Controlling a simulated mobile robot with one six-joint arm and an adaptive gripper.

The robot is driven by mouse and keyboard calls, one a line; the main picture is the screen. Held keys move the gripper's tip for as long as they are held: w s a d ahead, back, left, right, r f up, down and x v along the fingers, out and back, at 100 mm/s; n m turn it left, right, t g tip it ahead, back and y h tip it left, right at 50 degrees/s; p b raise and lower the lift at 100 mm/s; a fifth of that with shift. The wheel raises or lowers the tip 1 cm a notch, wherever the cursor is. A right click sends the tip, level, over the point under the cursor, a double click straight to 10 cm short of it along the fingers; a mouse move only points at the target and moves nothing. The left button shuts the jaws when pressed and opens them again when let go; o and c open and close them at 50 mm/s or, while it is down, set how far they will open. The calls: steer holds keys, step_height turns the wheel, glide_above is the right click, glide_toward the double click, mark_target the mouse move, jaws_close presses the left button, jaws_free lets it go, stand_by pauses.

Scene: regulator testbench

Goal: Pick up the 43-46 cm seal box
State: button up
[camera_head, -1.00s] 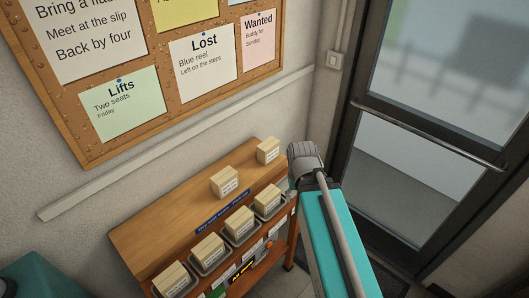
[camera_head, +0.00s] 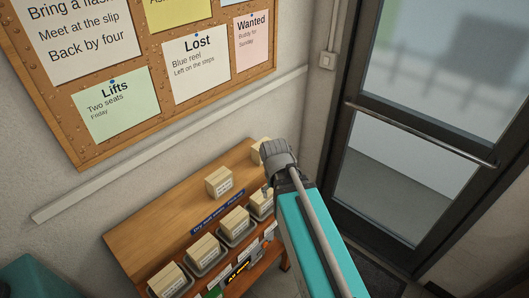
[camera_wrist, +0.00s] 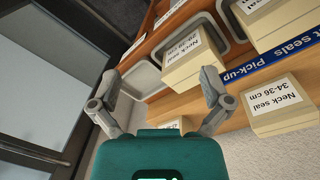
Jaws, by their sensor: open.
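No label that I can read says 43-46 cm, so I cannot tell which box it is. My gripper (camera_head: 277,158) is open and empty, above the right end of the wooden shelf unit. In the wrist view my gripper (camera_wrist: 160,82) has its fingers wide apart. A pale box (camera_wrist: 174,124) lies beyond the wrist housing, mostly hidden, with only part of its label showing. In the head view a box (camera_head: 257,152) at the back right is partly covered by my gripper. Another box (camera_wrist: 278,106), labelled 34-36 cm, stands right of the fingers.
The wooden shelf unit (camera_head: 140,236) has a lower row of grey trays holding several boxes, one (camera_head: 203,250) near the middle. An empty grey tray (camera_wrist: 146,82) shows between my fingers. A glass door (camera_head: 420,130) stands to the right, and a noticeboard (camera_head: 150,135) hangs above.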

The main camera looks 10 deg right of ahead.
steer(key=w+f+m+h+b, duration=0.1)
steer(key=w+m+h+b, duration=0.15)
steer(key=w, duration=0.35)
steer(key=m+t+h+b, duration=0.3)
steer(key=m+t+h, duration=0.2)
steer(key=m+h, duration=0.3)
glide_toward(260, 144)
steer(key=s, duration=0.2)
steer(key=shift+w+a+r+m+y, duration=0.15)
steer(key=shift+w+a+r+m, duration=0.05)
steer(key=shift+a+r+m, duration=0.2)
steer(key=shift+w+a+r+m+y, duration=0.1)
steer(key=shift+w+a+r+m, duration=0.2)
steer(key=shift+a, duration=0.25)
steer(key=b+x, duration=0.4)
steer(key=x, duration=0.3)
steer(key=shift+d+f, duration=0.2)
steer(key=shift+d, duration=0.1)
steer(key=shift+w+d+f, duration=0.1)
steer(key=shift+w+d, duration=0.15)
steer(key=shift+d, duration=0.15)
steer(key=shift+d, duration=0.1)
